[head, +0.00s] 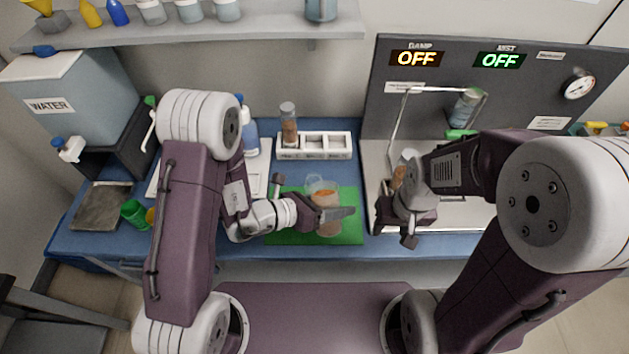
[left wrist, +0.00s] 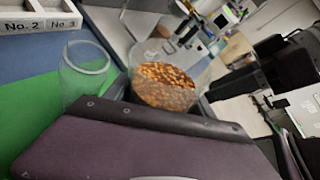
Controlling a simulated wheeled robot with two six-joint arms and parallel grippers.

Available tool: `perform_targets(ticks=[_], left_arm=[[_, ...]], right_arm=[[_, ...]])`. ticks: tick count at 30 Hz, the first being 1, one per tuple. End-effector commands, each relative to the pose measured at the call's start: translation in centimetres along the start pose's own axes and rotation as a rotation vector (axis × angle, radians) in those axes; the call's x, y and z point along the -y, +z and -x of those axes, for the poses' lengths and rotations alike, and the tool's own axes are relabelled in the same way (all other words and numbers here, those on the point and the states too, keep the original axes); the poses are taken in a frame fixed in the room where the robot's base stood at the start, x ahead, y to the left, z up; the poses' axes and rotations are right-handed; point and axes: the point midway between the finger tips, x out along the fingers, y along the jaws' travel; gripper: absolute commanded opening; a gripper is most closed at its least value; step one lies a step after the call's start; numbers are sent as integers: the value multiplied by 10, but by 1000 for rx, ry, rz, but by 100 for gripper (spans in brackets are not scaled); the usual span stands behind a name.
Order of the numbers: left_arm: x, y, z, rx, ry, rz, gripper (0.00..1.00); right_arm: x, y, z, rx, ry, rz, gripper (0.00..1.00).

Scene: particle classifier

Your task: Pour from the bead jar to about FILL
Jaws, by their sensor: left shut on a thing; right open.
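The bead jar (head: 328,226) is clear and holds orange-brown beads. My left gripper (head: 338,212) is shut on it above the green mat (head: 285,236). In the left wrist view the jar (left wrist: 170,85) shows past the gripper fingers, its beads visible inside. A clear, empty-looking glass (left wrist: 84,76) stands on the mat beside the jar; it also shows behind the jar in the head view (head: 314,182). No FILL mark is legible. I see no beads falling. My right gripper (head: 397,226) is open and empty at the front of the grey station at right.
A white rack (head: 342,145) with numbered slots stands behind the mat, with a brown-filled jar (head: 289,128) in its left slot. Another brown-filled container (head: 399,175) is behind my right gripper. A panel (head: 440,62) reads OFF twice. A water tank (head: 60,100) stands left.

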Motion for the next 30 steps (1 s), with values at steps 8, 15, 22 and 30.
perform_targets(ticks=[8,15,22,30], left_arm=[[3,9,4,-6,-11,28,5],[4,15,6,-14,-19,51,5],[4,20,8,-21,-27,76,5],[5,24,9,-29,-35,103,5]], right_arm=[[0,-2,13,-1,0,0,48],[0,-2,21,-1,0,0,48],[1,-3,29,-1,0,0,48],[1,-4,38,-1,0,0,48]])
